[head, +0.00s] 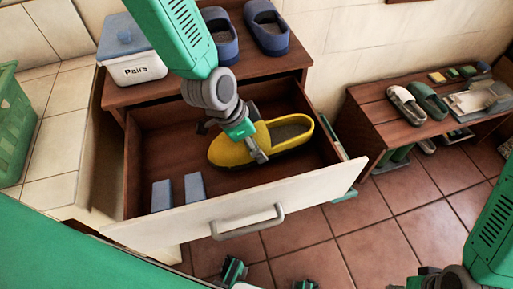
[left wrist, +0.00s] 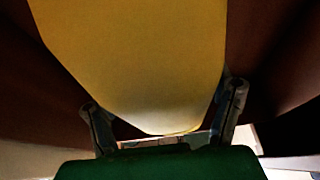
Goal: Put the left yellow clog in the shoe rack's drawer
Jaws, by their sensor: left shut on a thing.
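The yellow clog (head: 235,151) is inside the open drawer (head: 180,222) of the wooden shoe rack (head: 240,70), in the drawer's right half. It points left, with its opening to the right. My left gripper (head: 250,141) reaches down into the drawer and is shut on the clog. In the left wrist view the clog (left wrist: 140,60) fills the middle, between the two fingers of the left gripper (left wrist: 163,112). I cannot tell whether its sole touches the drawer floor. My right arm enters at the lower right, with its gripper outside the picture.
Blue clogs (head: 267,27) and a lidded box (head: 133,55) sit on the rack. A low bench (head: 385,125) at right holds a pale shoe (head: 406,105) and a green shoe (head: 429,101).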

